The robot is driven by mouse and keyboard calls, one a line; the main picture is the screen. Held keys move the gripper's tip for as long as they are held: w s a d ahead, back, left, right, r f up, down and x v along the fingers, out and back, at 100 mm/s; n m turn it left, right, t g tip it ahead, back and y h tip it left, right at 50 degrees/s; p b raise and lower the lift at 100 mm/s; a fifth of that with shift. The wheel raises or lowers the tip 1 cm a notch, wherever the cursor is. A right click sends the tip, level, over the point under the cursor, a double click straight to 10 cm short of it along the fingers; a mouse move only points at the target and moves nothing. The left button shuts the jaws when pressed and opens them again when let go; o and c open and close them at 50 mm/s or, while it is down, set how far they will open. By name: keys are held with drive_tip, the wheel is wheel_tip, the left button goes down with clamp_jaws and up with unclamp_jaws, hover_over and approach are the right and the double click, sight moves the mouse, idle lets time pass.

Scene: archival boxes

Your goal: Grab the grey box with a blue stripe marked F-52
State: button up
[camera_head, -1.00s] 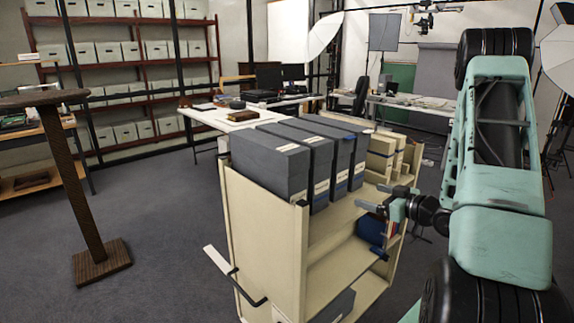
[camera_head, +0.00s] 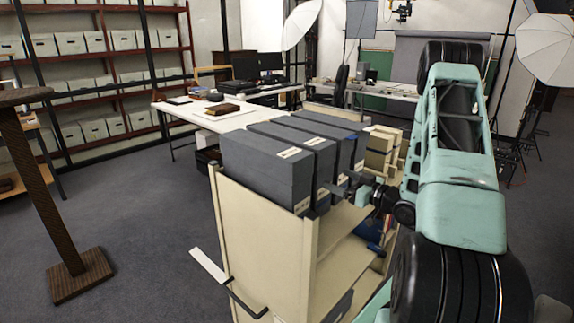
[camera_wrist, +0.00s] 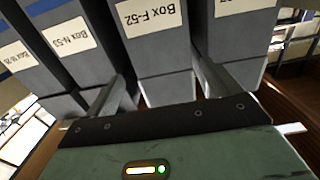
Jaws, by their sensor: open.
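The grey box labelled F-52 (camera_wrist: 158,55) is upright in the middle of the wrist view, its label side toward me. In the head view it appears to be the third grey box (camera_head: 345,158) on the cart. No blue stripe is clear on it in the wrist view. My gripper (camera_wrist: 164,76) is open. One finger is at the gap beside the box labelled N-53 (camera_wrist: 72,45), the other on the right side of F-52. Whether the fingers touch the box, I cannot tell. In the head view my gripper (camera_head: 346,190) is close against the row.
The boxes stand side by side on a cream cart (camera_head: 255,235), with narrow gaps. Another grey box (camera_wrist: 240,45) is right of F-52. Cream boxes (camera_head: 380,150) stand farther along. A brown post (camera_head: 45,190) stands on the left; floor between it and the cart is clear.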

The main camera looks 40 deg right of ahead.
sight(326, 174)
drive_tip(key=w, duration=0.2)
drive_tip(key=w+p, duration=0.1)
drive_tip(key=w, duration=0.2)
drive_tip(key=shift+w+a+p, duration=0.2)
drive_tip(key=shift+w+p, duration=0.1)
drive_tip(key=shift+w, duration=0.05)
drive_tip(key=w+p, duration=0.1)
drive_tip(key=w, duration=0.2)
drive_tip(key=w+p, duration=0.1)
drive_tip(key=w, duration=0.1)
drive_tip(key=shift+a+r+p, duration=0.25)
drive_tip(key=shift+p, duration=0.1)
drive_tip(key=c, duration=0.9)
drive_tip(key=shift+w+r, duration=0.1)
drive_tip(key=c, duration=0.4)
